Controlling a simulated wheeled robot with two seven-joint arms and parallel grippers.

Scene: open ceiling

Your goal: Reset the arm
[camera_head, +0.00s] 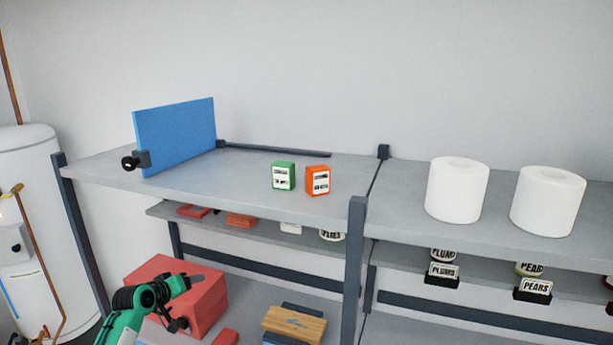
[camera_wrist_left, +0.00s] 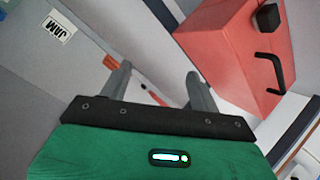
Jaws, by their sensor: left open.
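My left arm comes in from the lower left in the head view, green with a black wrist. Its gripper (camera_head: 194,279) is in front of the red box (camera_head: 163,267), below the top shelf. In the left wrist view the gripper (camera_wrist_left: 158,86) shows two grey fingers spread apart with nothing between them. The red box (camera_wrist_left: 232,48), with a black handle, is to the right of the fingers there. My right gripper is in neither view.
The grey top shelf (camera_head: 240,190) carries a blue panel (camera_head: 177,133), a green box (camera_head: 283,176), an orange box (camera_head: 318,180) and two white rolls (camera_head: 457,190). A dark post (camera_head: 354,270) stands at centre. A white tank (camera_head: 35,220) is at left.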

